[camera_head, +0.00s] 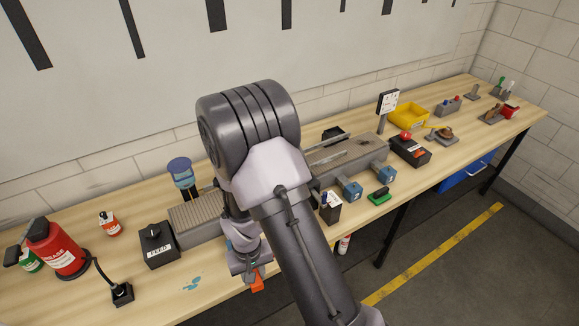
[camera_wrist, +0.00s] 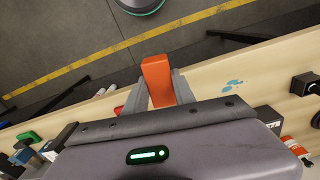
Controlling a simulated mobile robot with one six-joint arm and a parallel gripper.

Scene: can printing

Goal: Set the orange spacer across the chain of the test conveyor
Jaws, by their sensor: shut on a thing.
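My gripper (camera_wrist: 158,92) is shut on the orange spacer (camera_wrist: 157,72), which sits between its two fingers in the wrist view. In the head view the spacer (camera_head: 257,283) shows as a small orange piece below my gripper (camera_head: 250,270), at the front edge of the bench. The test conveyor appears to be the long grey unit with a ribbed top (camera_head: 195,214), left of my arm. My arm hides the middle of the bench, including where this unit goes on to the right.
A black box with a knob (camera_head: 158,246) stands at the unit's left end. A red container (camera_head: 62,250) and a black stand (camera_head: 121,294) are further left. A blue spill (camera_head: 192,283) marks otherwise bare wood. A grey machine with blue motors (camera_head: 352,190) is to the right.

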